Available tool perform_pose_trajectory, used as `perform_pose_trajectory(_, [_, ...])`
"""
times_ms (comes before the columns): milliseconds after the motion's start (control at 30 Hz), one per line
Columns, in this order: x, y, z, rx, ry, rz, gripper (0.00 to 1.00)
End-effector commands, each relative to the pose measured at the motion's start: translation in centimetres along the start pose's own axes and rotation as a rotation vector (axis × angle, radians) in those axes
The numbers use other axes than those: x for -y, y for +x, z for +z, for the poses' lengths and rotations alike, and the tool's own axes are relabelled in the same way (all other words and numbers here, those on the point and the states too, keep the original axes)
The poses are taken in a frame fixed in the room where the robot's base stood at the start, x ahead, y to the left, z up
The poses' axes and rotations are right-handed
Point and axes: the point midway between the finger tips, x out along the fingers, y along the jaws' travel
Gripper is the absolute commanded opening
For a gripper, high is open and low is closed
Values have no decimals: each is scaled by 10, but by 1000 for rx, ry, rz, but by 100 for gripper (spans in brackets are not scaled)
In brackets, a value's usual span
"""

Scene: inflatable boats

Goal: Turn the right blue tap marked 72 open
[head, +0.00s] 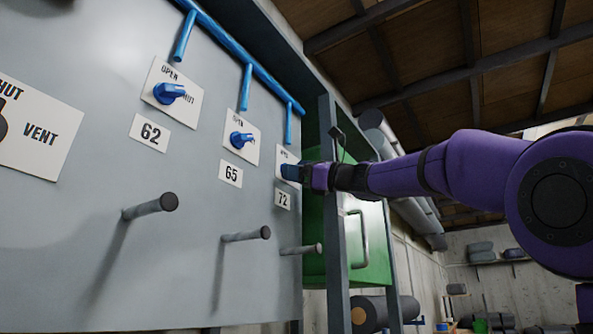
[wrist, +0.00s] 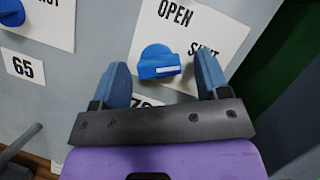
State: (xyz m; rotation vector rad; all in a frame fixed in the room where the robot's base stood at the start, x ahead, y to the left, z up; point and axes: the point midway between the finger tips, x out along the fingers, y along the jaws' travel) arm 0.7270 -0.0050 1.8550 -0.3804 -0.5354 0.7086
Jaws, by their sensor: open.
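The blue tap marked 72 shows in the wrist view (wrist: 158,62), on a white plate (wrist: 188,28) lettered OPEN at its top and SHUT at the right. Its white pointer line lies roughly level, towards the right, on the SHUT side. My gripper (wrist: 175,72) is open, with one blue finger on each side of the tap and a gap on both sides.
Blue taps marked 62 (head: 170,93) and 65 (head: 241,139) sit to the left on the grey panel (head: 80,230). Several pegs (head: 150,206) stick out below the taps. A green cabinet (head: 375,240) and a grey post (head: 335,230) stand right of the panel.

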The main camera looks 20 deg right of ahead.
Motion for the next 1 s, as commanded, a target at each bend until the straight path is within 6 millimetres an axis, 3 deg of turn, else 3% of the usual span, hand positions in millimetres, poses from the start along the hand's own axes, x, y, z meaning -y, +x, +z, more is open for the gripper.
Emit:
perform_pose_trajectory(333, [0, 3, 0, 0, 0, 0, 67])
perform_pose_trajectory(533, [0, 3, 0, 0, 0, 0, 21])
perform_pose_trajectory(1000, [1, 3, 1, 1, -89, 36, 21])
